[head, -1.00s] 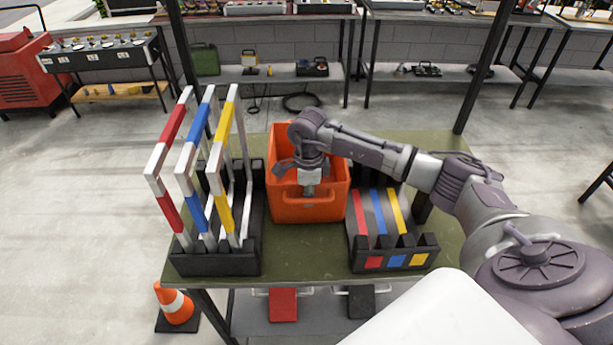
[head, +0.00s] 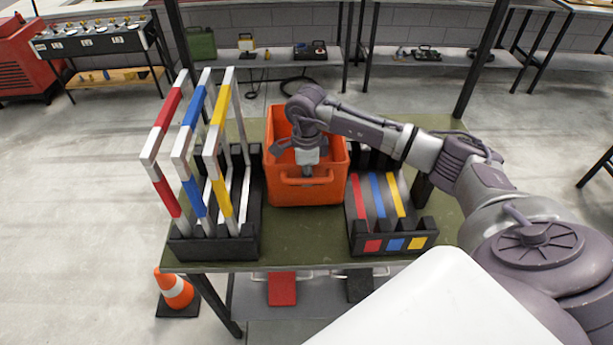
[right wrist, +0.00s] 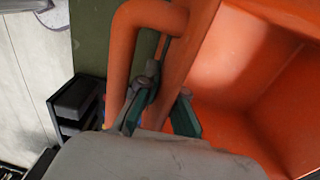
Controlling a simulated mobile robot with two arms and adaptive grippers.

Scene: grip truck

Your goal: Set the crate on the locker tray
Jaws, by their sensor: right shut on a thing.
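The orange crate (head: 311,193) is upright between two racks on the green table top (head: 300,240). I cannot tell if its base touches the table. My right gripper (head: 309,168) reaches into the crate's front from above and is shut on it at the front wall by the handle. In the right wrist view the crate (right wrist: 235,70) fills the right side. There the gripper's green fingers (right wrist: 160,108) are at its rim, beside the looped handle. The crate's floor is partly hidden by my arm. I cannot make out which surface is the locker tray. My left gripper is out of view.
A rack with tall striped frames (head: 215,245) stands close left of the crate. A low black rack with coloured stripes (head: 393,241) stands close right. Table posts rise at the back. A traffic cone (head: 174,290) stands at the front left. A strip of table before the crate is bare.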

